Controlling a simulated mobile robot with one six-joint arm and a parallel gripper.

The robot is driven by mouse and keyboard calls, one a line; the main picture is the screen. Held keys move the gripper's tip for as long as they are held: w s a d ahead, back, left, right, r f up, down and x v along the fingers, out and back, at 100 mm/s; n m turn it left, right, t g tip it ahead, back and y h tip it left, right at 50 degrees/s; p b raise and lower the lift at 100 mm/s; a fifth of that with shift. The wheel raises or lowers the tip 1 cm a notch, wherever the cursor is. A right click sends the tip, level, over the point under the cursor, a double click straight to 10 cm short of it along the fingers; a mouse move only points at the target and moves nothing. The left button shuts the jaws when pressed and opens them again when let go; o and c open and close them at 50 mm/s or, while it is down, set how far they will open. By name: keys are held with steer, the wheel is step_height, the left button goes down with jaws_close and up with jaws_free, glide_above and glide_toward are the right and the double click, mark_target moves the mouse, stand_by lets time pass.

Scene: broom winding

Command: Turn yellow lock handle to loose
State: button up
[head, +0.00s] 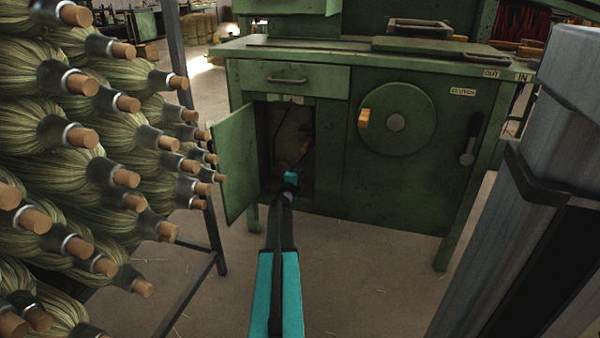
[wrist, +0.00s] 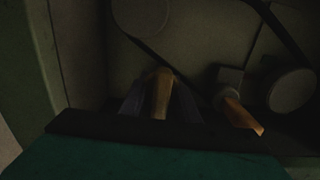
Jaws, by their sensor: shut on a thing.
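A yellow-brown handle (wrist: 161,94) stands upright in the middle of the wrist view, inside the dark cabinet. My gripper (wrist: 160,100) is shut on it, with one dark finger on each side. I take it to be the yellow lock handle, though the dim light dulls its colour. In the head view my arm reaches through the open cabinet doorway, and the fingertips are lost in shadow.
A second, orange handle (wrist: 238,115) slants close to the right of my gripper. A belt and round pulleys (wrist: 292,89) lie behind. The green cabinet door (head: 235,163) stands open at left. Broom bundles (head: 60,130) crowd the left side. A large wheel (head: 396,122) is right of the doorway.

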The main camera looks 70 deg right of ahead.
steer(key=o, duration=0.7)
steer(key=shift+a, duration=0.15)
steer(key=shift+s+a+p, duration=0.2)
steer(key=shift+a+p, duration=0.9)
steer(key=shift+a, duration=2.3)
steer(key=shift+s+a+p, duration=0.15)
steer(key=shift+a+p, duration=0.95)
steer(key=shift+a, duration=2.25)
